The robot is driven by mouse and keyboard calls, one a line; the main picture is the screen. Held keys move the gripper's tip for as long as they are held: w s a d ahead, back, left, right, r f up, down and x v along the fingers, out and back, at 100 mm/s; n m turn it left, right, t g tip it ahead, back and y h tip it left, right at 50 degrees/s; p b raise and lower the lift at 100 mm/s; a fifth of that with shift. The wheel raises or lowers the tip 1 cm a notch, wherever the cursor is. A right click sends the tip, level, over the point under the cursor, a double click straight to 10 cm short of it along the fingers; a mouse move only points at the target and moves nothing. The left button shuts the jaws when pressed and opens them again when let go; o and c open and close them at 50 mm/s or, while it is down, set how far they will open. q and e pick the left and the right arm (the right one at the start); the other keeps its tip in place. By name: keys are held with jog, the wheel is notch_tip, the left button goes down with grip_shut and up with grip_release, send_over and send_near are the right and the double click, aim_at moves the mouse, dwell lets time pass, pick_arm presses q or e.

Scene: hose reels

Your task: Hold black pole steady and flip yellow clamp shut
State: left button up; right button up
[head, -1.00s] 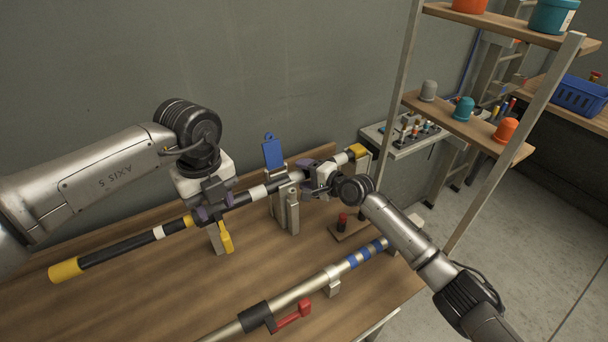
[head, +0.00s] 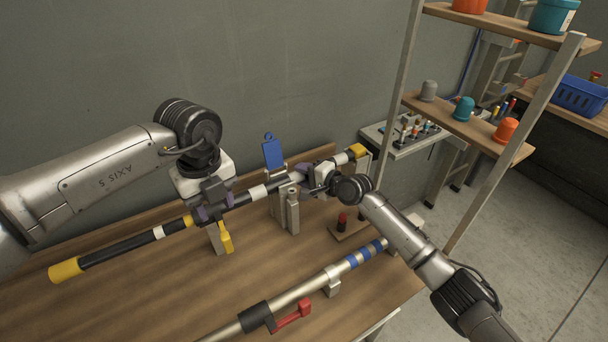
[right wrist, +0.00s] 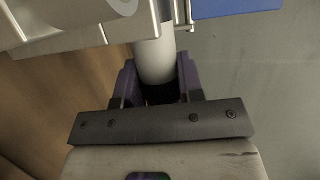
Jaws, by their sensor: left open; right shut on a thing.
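The black pole (head: 118,248), with yellow and white bands, lies in brackets along the back of the bench. My left gripper (head: 214,209) is open, its fingers at the pole above the yellow clamp. The yellow clamp (head: 226,240) hangs down open on the front of its bracket; the gripper hides part of the bracket. My right gripper (head: 308,176) is shut on the pole toward its right end. In the right wrist view its purple fingers (right wrist: 160,84) lie on both sides of the pole's white part (right wrist: 154,52).
A blue clamp (head: 273,152) stands up open behind the pole. A silver pole (head: 298,294) with blue bands and a red clamp (head: 293,317) lies in front. A small board (head: 348,231) with red-topped pegs sits between. A shelf (head: 470,135) stands right.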

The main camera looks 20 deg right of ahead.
pick_arm(q)
jog(key=c, duration=0.5)
jog(key=shift+s+f, duration=0.1)
jog(key=shift+f, duration=0.2)
jog(key=shift+c, duration=0.7)
jog(key=f+g+h, duration=0.1)
jog(key=s+f+n+g+h, duration=0.1)
jog(key=f+h, duration=0.1)
jog(key=s+d+f+n+g+h, duration=0.1)
jog(key=h, duration=0.1)
jog(key=shift+f, duration=0.3)
grip_shut()
jog(key=a+f+n+t+h, duration=0.2)
jog(key=a+n+h, duration=0.4)
jog(key=a, duration=0.3)
jog(key=w+a+f+n+t+h, duration=0.1)
jog(key=a+f+n+t+h, duration=0.1)
jog(key=a+f+n+h, duration=0.2)
jog(key=a+n+h, duration=0.3)
jog(key=a, duration=0.2)
jog(key=shift+w+a+n, duration=0.25)
jog(key=shift+a+n, duration=0.05)
jog(key=shift+f, duration=0.1)
